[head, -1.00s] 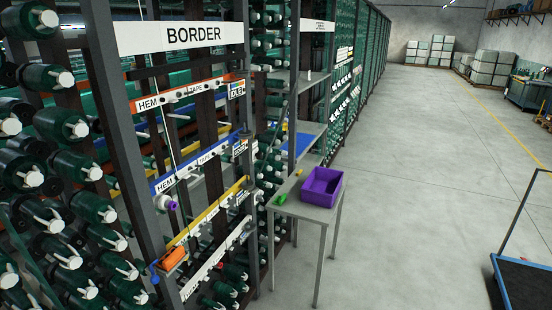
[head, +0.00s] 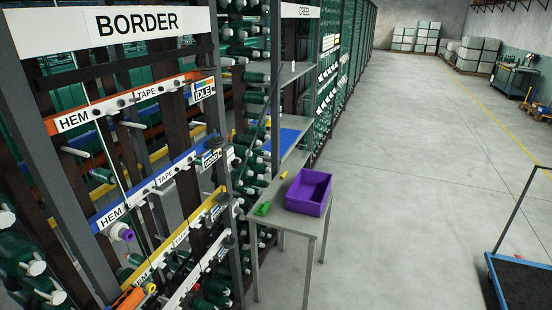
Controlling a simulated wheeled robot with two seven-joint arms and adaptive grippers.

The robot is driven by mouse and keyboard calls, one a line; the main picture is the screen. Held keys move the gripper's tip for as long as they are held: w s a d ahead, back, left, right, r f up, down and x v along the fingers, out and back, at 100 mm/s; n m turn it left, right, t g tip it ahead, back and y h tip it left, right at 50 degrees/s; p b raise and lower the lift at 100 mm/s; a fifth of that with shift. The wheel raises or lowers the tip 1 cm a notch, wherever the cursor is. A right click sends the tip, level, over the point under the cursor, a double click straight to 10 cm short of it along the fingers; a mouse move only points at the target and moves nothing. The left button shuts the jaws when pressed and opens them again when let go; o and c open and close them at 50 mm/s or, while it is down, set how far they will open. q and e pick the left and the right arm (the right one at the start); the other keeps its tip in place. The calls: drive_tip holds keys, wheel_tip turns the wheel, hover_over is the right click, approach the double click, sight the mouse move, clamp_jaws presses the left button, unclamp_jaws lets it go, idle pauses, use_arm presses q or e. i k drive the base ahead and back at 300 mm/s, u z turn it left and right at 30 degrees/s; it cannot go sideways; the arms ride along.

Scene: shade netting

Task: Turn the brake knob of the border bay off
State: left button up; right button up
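The border bay is the rack frame under the white BORDER sign (head: 137,23), at the left of the head view. It carries an orange rail (head: 100,112), a blue rail (head: 122,207) and a yellow rail (head: 180,238), with HEM and TAPE labels and small dark knobs. An IDLE plate (head: 203,92) sits at the right end of the orange rail. A purple spool (head: 121,232) sits near the left end of the blue rail. I cannot tell which knob is the brake knob. Neither of my grippers is in view.
A grey side table (head: 272,216) stands right of the bay, with a purple bin (head: 309,192) and a green item (head: 262,208) on it. A blue-edged cart (head: 520,282) is at the lower right. The concrete floor (head: 410,180) between them is clear.

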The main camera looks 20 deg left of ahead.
sight(236, 163)
drive_tip(key=z, duration=0.05)
drive_tip(key=i, duration=0.65)
drive_tip(key=u, duration=0.8)
drive_tip(key=i, duration=0.65)
drive_tip(key=u, duration=0.8)
